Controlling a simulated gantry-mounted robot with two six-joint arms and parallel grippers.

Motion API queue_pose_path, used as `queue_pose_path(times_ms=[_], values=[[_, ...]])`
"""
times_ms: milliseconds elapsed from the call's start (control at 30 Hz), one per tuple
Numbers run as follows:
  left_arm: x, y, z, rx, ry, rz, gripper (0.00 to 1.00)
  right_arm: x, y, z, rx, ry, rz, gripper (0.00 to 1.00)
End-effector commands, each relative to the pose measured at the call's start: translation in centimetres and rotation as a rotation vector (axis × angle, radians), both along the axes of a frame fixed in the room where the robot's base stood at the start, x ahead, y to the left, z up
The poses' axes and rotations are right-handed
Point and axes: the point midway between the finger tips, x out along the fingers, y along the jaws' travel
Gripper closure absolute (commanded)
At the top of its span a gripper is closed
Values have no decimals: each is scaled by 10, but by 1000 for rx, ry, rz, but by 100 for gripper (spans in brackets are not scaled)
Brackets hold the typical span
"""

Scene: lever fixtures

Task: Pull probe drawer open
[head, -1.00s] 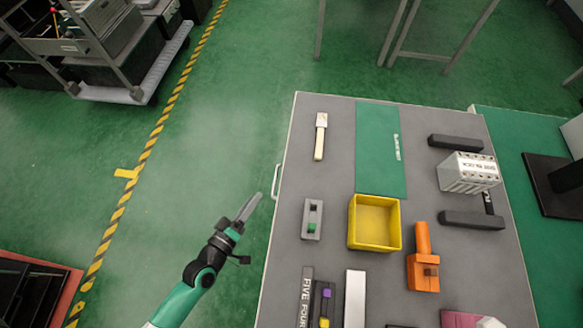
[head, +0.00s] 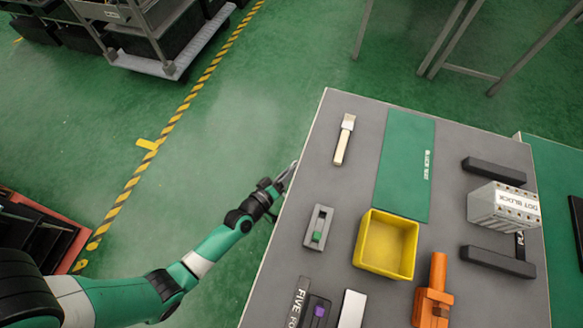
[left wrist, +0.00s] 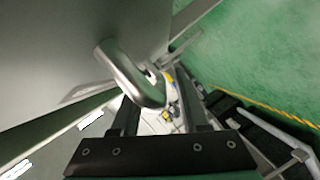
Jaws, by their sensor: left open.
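My left gripper (head: 287,177) is at the left side of the grey bench, just beyond its edge. In the left wrist view a rounded metal handle (left wrist: 133,78) stands out from a grey panel (left wrist: 65,45). Its outer bend lies in the gap between the two open fingers of the left gripper (left wrist: 157,105). I cannot tell whether a finger touches it. The handle is hidden behind the gripper in the head view. My right gripper is out of view.
The grey bench top (head: 300,268) holds a yellow bin (head: 386,244), a green mat (head: 405,165), a small grey switch box (head: 318,228), an orange fixture (head: 433,295) and a test block (head: 503,207). Green floor (head: 235,130) left of the bench is free.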

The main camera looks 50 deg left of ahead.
Motion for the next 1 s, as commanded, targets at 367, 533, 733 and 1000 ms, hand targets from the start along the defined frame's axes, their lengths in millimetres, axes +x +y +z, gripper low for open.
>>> queue_pose_path(times_ms=[367,533,733,1000], values=[[3,1,-1,0,1,0,70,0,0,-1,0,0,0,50],[3,1,-1,0,1,0,100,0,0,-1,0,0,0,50],[3,0,-2,-2,3,0,100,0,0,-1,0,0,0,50],[3,0,-2,-2,5,0,100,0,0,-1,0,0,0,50]])
